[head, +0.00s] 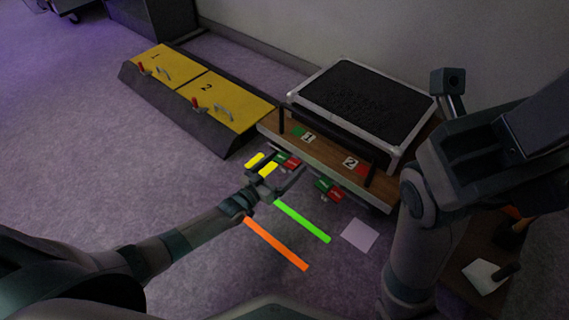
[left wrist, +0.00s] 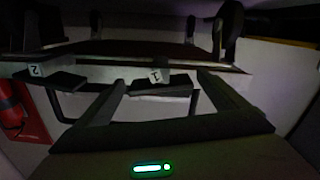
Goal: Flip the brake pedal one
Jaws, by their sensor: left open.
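The cart (head: 385,187) has a wooden front edge with labels 1 (head: 308,137) and 2 (head: 351,162). Brake pedal one (head: 291,162), green and red, sits low below label 1; a similar pedal two (head: 328,189) is below label 2. My left gripper (head: 285,170) is open, close in front of pedal one and partly covering it; contact cannot be told. In the left wrist view, the open fingers (left wrist: 165,88) point towards label 1 (left wrist: 155,75) and a dark plate near it. Label 2 (left wrist: 36,70) is at the left.
A yellow-topped ramp box (head: 228,105) with handles lies left of the cart. Orange (head: 277,244) and green (head: 303,221) strips and a pale square (head: 359,235) are on the floor. A white-headed tool (head: 484,275) lies at the lower right.

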